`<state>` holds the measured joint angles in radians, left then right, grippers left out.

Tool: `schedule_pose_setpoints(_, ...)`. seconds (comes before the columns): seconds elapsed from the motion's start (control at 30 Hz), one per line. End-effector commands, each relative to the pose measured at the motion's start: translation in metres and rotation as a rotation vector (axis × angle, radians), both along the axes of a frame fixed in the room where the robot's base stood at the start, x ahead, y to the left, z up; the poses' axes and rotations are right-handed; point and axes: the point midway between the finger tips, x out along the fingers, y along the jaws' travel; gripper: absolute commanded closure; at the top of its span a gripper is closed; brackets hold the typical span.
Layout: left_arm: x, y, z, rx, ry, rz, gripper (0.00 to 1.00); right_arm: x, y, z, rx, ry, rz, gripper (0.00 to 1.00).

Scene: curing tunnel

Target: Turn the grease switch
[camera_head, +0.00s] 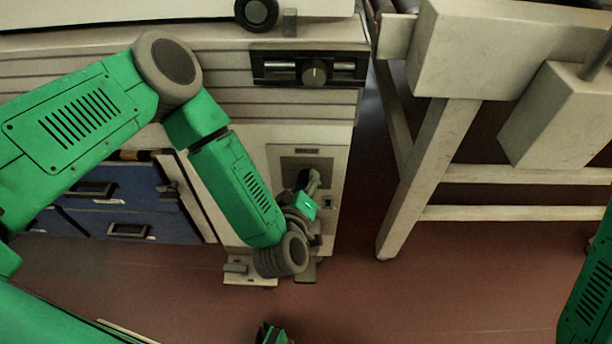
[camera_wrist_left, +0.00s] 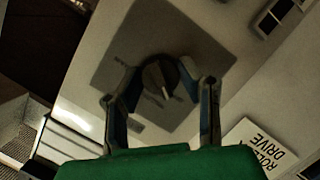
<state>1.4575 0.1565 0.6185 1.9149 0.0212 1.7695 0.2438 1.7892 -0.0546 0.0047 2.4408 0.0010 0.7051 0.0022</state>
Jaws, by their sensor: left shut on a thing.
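The grease switch is a dark round knob with a light pointer mark (camera_wrist_left: 160,78) on a grey plate (camera_wrist_left: 118,62), seen in the left wrist view. My left gripper (camera_wrist_left: 158,84) has one finger on each side of the knob and is shut on it. In the head view my left gripper (camera_head: 311,182) is at the grey plate (camera_head: 293,163) on the machine's lower front panel, and it hides the knob there. My right arm (camera_head: 590,285) shows only in part at the right edge; its gripper is not in view.
A "ROLL DRIVE" label (camera_wrist_left: 262,148) sits beside the plate. Above is a black panel with another knob (camera_head: 314,72). Blue drawers (camera_head: 125,205) stand at left, a light-coloured frame leg (camera_head: 428,175) at right. Red-brown floor (camera_head: 430,280) is open in front.

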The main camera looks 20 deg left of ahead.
Motion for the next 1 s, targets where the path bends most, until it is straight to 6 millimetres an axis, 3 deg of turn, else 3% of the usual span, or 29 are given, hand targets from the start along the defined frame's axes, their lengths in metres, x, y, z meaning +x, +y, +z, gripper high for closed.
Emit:
schedule_pose_setpoints(0.1, -0.001, -0.001, 0.004, 0.093, 0.031, -0.003, 0.97, 0.0, 0.0, 0.02, 0.0, 0.0, 0.0, 0.6)
schedule_pose_setpoints(0.4, -0.001, -0.003, 0.002, 0.335, 0.102, -0.004, 0.97, 0.0, 0.0, 0.048, 0.0, 0.0, 0.0, 0.6)
schedule_pose_setpoints(1.0, -0.001, -0.002, -0.001, 0.583, 0.174, -0.002, 0.97, 0.0, 0.0, 0.065, 0.0, 0.0, 0.0, 0.6)
